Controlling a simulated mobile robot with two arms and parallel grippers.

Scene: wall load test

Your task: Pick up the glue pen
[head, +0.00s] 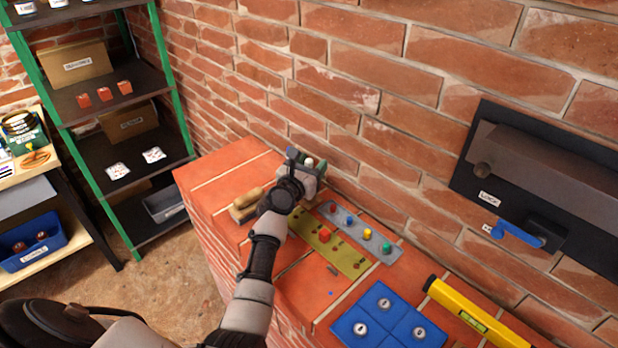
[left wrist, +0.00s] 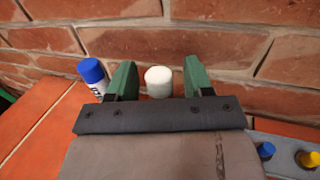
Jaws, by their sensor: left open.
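My left gripper (head: 306,168) is over the far edge of the brick-topped bench, close to the wall. In the left wrist view its two green fingers (left wrist: 157,82) are apart. A white, round-topped object (left wrist: 158,79) shows between them; its lower part is hidden by the gripper body. It also shows as a small white top in the head view (head: 309,161). A white tube with a blue cap and dark lettering (left wrist: 94,76) stands just outside the left finger. The lettering is too small to read, so I cannot tell which of the two is the glue pen.
A wooden-handled tool (head: 246,203) lies left of my arm. A grey strip with coloured knobs (head: 373,238), an olive strip (head: 345,262), a blue panel (head: 372,315) and a yellow level (head: 470,318) lie to the right. A black wall unit (head: 468,168) hangs at right.

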